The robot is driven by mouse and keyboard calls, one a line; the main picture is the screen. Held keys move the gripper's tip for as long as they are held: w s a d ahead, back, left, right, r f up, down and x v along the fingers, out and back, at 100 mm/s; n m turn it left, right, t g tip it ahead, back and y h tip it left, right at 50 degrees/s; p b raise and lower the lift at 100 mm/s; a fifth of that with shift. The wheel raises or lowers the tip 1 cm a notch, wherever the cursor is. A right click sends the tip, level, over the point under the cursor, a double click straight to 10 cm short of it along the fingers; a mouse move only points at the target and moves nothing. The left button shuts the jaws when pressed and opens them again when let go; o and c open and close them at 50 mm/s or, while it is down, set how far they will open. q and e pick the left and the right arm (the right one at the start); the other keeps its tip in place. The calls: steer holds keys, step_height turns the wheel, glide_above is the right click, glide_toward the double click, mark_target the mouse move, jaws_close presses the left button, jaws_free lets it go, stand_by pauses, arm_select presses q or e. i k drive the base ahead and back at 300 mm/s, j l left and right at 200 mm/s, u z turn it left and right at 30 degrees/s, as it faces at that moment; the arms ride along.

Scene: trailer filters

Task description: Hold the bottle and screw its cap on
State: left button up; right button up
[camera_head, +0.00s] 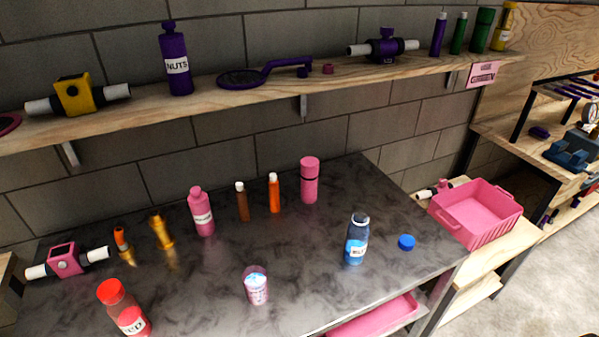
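A blue bottle (356,240) with a pale label stands upright on the dark table, right of the middle. Its neck looks dark and uncapped. A blue cap (406,242) lies on the table just to the right of the bottle, apart from it and near the table's right edge. Neither of my grippers is in the head view, and nothing touches the bottle or the cap.
The dark table (300,235) also holds a red bottle (124,308), a patterned cup (255,285), a pink bottle (201,212) and several small tubes. A pink crate (475,211) stands to the right. A wooden shelf (210,95) runs above. The table around the cap is clear.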

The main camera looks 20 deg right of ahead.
mark_target(358, 232)
steer(key=k+l+z, duration=0.1)
steer(key=z, duration=1.25)
